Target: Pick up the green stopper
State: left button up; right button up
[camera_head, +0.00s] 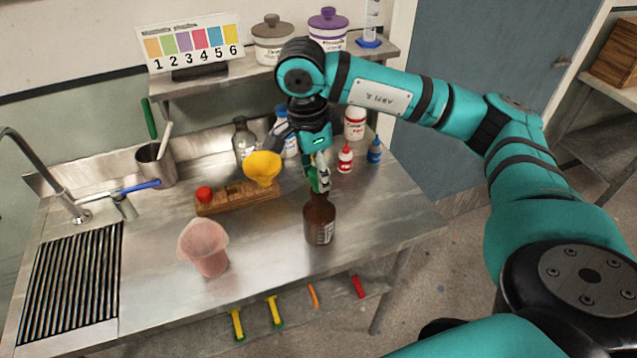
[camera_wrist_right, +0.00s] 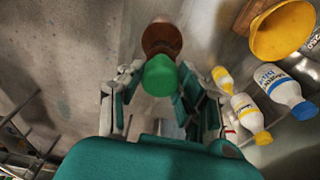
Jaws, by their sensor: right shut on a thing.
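The green stopper (camera_wrist_right: 160,76) shows in the right wrist view between the fingers of my right gripper (camera_wrist_right: 156,88). The right gripper (camera_head: 319,186) is shut on it, pointing down just above the brown bottle (camera_head: 319,219) in the head view. The bottle stands upright near the front edge of the steel counter. It also shows past the stopper in the right wrist view (camera_wrist_right: 161,36). My left gripper is not in view.
Behind are a wooden rack (camera_head: 238,198) with a red stopper (camera_head: 204,194) and a yellow funnel (camera_head: 262,168). A red-capped small bottle (camera_head: 345,158) and a blue one (camera_head: 375,151) stand to the right. A shelf (camera_head: 215,75) overhangs the back.

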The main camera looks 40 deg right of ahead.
jog(key=s+d+r+b, duration=0.1)
jog(key=s+d+b, duration=0.1)
jog(key=s, duration=0.5)
jog(key=s+d+r+b, duration=0.1)
jog(key=s+d+b, duration=0.1)
jog(key=s, duration=0.6)
jog(key=shift+s+d+r+b, duration=0.15)
jog(key=shift+s+d+b, duration=0.15)
jog(key=shift+b, duration=0.15)
jog(key=shift+w, duration=0.1)
notch_tip(320, 180, up, 5)
jog(key=p, duration=0.5)
jog(key=shift+w, duration=0.1)
